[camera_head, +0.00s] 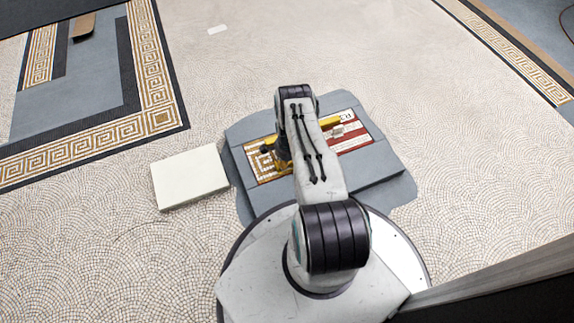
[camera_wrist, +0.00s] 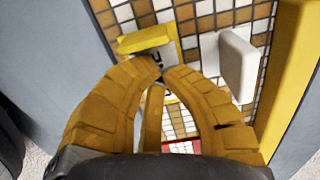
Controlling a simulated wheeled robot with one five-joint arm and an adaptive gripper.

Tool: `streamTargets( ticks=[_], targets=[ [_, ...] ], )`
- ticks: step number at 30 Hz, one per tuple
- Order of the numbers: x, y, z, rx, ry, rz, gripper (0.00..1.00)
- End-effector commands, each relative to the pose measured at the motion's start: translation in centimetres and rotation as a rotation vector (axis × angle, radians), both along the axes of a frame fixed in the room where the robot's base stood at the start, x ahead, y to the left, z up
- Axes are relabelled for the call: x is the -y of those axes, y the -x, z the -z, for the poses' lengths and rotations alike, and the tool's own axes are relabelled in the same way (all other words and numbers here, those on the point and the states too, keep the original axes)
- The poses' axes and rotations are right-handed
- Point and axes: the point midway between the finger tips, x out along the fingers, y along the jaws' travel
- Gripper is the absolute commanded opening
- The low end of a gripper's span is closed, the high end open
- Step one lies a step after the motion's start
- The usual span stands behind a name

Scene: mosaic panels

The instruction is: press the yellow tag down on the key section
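In the wrist view, a yellow tag (camera_wrist: 145,40) stands on a white tile with a dark mark, on the brown and white key section (camera_wrist: 205,20). This section also shows in the head view (camera_head: 262,172), left of my arm. My yellow gripper (camera_wrist: 160,72) points down at the panel, its fingertips just below the tag in the picture. The fingertips meet, with nothing clearly seen between them. I cannot tell whether they touch the tag. A white tag (camera_wrist: 238,62) stands to the right. In the head view my arm hides most of the gripper and the yellow tag.
A yellow bar (camera_wrist: 290,70) runs along the right of the wrist view. A grey slab (camera_head: 385,172) holds the panels, with a red section (camera_head: 368,145) on the right. A pale block (camera_head: 190,177) lies on the floor to the left. The floor beyond is mostly clear.

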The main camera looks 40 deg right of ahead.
Motion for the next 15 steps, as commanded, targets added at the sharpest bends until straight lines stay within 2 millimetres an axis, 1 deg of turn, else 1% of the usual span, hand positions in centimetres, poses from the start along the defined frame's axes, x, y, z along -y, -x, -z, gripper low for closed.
streamTargets(
  ticks=[8,15],
  targets=[
    [0.0,0.0,-0.4,0.000,0.000,0.000,0.00],
    [0.0,0.0,-1.8,0.000,0.000,0.000,0.00]
  ],
)
